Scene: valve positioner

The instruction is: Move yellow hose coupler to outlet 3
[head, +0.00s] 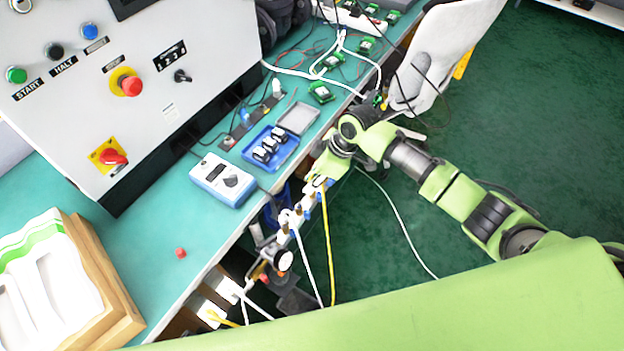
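The yellow hose (328,245) rises from below the bench to the far end of a slanted row of outlets on the manifold (299,216). Its upper end, where the yellow coupler belongs, is at my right gripper (322,179). The fingers are small and partly overlap the hose end, so I cannot tell whether they grip the coupler or only surround it. A white hose (307,262) hangs from an outlet nearer the gauge. I cannot read the outlet numbers. My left gripper is not in view.
A round gauge (284,260) and pipe fittings sit at the manifold's near end. The teal bench (160,225) holds a blue-and-white meter (222,180), a blue box (270,147) and a wooden-sided tray (105,285). Green floor (390,235) is open right of the manifold, crossed by a white cable.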

